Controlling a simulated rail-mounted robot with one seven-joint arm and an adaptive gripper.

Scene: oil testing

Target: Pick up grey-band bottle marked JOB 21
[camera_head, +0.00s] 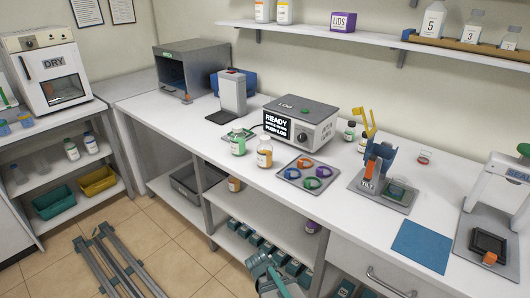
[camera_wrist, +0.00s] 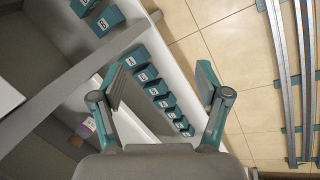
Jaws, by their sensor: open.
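I cannot make out a grey band or the mark JOB 21 on any bottle. On the bench in the head view stand a green bottle (camera_head: 237,141) and an orange bottle (camera_head: 264,153). Below the bench, an orange-banded bottle (camera_head: 234,184) and a purple-banded bottle (camera_head: 312,226) stand on the shelf. A purple-banded bottle (camera_wrist: 87,126) also shows at the left of the wrist view. My gripper (camera_wrist: 162,82) is open and empty, with its fingers spread above the low shelf and floor. It shows at the bottom of the head view (camera_head: 272,272).
Several teal labelled boxes (camera_wrist: 158,88) line the low shelf under the bench. Metal floor rails (camera_head: 117,262) lie at the left. Two more bottles (camera_head: 71,150) (camera_head: 90,142) stand on the left rack. The LOG machine (camera_head: 300,121) and a tray of coloured rings (camera_head: 309,174) occupy the bench.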

